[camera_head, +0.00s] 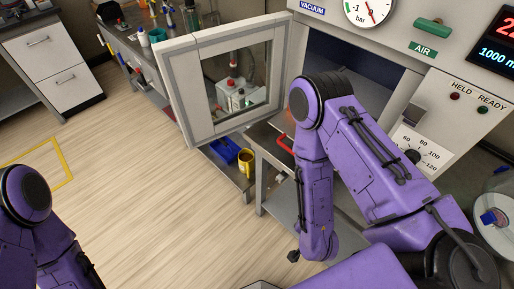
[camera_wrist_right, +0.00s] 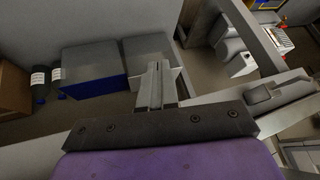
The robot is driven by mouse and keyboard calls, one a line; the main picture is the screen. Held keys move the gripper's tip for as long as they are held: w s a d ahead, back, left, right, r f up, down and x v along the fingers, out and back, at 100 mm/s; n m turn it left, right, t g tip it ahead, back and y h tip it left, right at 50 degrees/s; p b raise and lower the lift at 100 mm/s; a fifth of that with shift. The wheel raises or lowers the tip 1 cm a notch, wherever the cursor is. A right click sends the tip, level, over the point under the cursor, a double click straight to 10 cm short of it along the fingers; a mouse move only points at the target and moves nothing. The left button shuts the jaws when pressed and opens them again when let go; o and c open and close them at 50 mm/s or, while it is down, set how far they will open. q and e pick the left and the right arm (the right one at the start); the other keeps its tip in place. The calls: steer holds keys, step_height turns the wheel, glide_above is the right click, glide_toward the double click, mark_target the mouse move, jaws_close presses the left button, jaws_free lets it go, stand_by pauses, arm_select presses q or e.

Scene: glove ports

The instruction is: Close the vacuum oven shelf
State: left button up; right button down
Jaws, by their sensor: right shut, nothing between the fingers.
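The vacuum oven (camera_head: 395,40) stands at the upper right in the head view. Its windowed door (camera_head: 193,92) is swung wide open to the left, and the cavity (camera_head: 350,66) is dark. A red handle (camera_head: 285,145) shows at a grey flat surface below the opening; my right arm hides much of this area, and I cannot tell how far the shelf is out. My right gripper (camera_wrist_right: 157,72) is shut and empty in the wrist view, with no shelf seen between its fingers. It is hidden in the head view. My left arm enters at the lower left, its gripper out of view.
A blue tray (camera_head: 224,150) and a yellow mug (camera_head: 246,160) sit low beneath the door. Grey-blue boxes (camera_wrist_right: 93,72) and dark bottles (camera_wrist_right: 57,80) lie beyond my right gripper.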

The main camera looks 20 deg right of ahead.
steer(key=w+a+r+m+t+h+b, duration=0.1)
steer(key=w+a+r+m+t+h, duration=0.2)
steer(key=w+m, duration=0.5)
steer(key=m+g+h+b, duration=0.3)
steer(key=m+h, duration=0.5)
steer(key=m, duration=2.3)
glide_toward(291, 153)
steer(key=p+x, duration=0.4)
steer(key=x, duration=0.2)
steer(key=shift+d, duration=0.15)
steer(key=shift+w+d+f, duration=0.15)
steer(key=shift+d, duration=0.1)
